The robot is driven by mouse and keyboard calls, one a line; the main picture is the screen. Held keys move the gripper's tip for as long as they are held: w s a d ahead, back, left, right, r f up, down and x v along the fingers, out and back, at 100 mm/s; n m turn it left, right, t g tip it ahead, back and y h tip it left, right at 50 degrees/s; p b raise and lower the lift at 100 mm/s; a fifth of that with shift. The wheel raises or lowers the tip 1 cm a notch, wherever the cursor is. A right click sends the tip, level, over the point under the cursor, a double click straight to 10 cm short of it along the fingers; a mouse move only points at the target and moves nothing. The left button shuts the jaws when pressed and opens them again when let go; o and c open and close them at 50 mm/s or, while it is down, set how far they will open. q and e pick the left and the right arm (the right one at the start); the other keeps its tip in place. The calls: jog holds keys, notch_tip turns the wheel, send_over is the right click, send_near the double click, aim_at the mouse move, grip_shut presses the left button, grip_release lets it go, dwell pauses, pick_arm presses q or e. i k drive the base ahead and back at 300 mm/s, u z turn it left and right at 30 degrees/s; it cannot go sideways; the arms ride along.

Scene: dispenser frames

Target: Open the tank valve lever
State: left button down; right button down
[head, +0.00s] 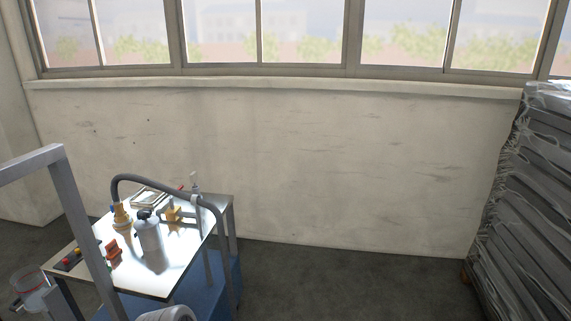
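A steel-topped cart (187,257) stands at the lower left. On it is a small grey metal cylinder (149,238) with a black fitting on top. A brass-coloured fitting (122,214) stands just left of it, with a thick grey hose (160,182) arching over from it to the right. A clear container with a reddish rim (31,286) shows at the lower left edge, with a small dark fitting (17,304) beside it. I cannot tell which part is the tank valve lever or how it is set. Neither of my grippers is in view.
A grey metal frame (75,205) stands in front of the cart's left side. A yellow block (173,214) and red-and-black parts (70,261) lie on the cart. A wrapped grey stack (530,200) stands at the right. The dark floor (350,285) between is clear.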

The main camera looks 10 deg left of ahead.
aim_at(177, 191)
jog(key=i, duration=3.85)
jog(key=u, duration=3.55)
